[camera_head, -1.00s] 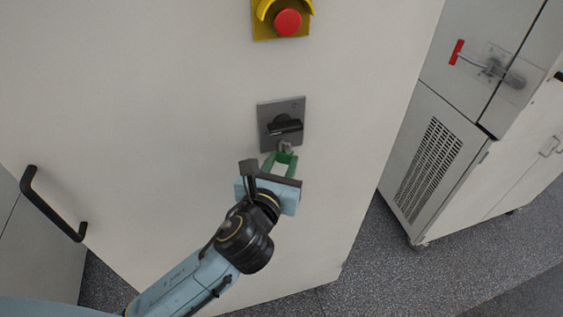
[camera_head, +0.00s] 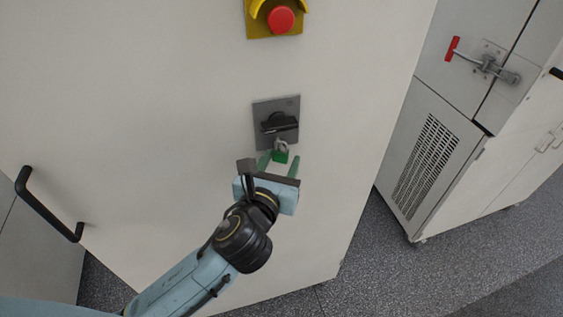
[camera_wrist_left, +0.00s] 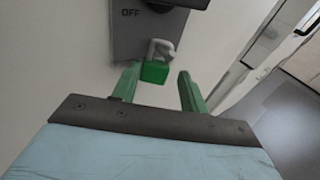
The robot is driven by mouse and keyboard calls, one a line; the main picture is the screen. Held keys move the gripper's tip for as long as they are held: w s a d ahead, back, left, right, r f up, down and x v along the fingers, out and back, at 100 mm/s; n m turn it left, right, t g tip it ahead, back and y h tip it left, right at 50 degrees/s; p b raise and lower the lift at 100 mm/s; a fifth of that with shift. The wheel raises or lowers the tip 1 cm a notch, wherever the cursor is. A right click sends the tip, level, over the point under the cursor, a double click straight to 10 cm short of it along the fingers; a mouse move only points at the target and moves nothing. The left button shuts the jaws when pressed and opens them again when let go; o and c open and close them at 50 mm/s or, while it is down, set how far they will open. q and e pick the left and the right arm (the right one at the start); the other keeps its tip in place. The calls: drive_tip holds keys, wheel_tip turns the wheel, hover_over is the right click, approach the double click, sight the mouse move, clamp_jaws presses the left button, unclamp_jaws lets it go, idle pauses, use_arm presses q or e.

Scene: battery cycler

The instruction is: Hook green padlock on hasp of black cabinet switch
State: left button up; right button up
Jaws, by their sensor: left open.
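The black cabinet switch (camera_head: 279,123) sits on a grey plate (camera_head: 262,108) on the pale cabinet front; the plate also shows in the left wrist view (camera_wrist_left: 135,42), marked OFF. The green padlock (camera_head: 280,157) hangs at the plate's lower edge, just below the switch handle. In the left wrist view the padlock (camera_wrist_left: 154,71) has its grey shackle up against the plate's lower part; the hasp is too small to tell apart from the shackle. My left gripper (camera_head: 279,162) is open, its green fingers (camera_wrist_left: 157,85) apart on either side below the padlock. My right gripper is not in view.
A red emergency button (camera_head: 281,19) on a yellow housing is above the switch. A black door handle (camera_head: 45,205) is at the left. Another cabinet with a vent (camera_head: 427,165) and red-tipped latch (camera_head: 453,48) stands at the right, across a floor gap.

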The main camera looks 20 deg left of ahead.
use_arm(q)
drive_tip(key=shift+w+a, duration=0.1)
drive_tip(key=shift+a, duration=0.3)
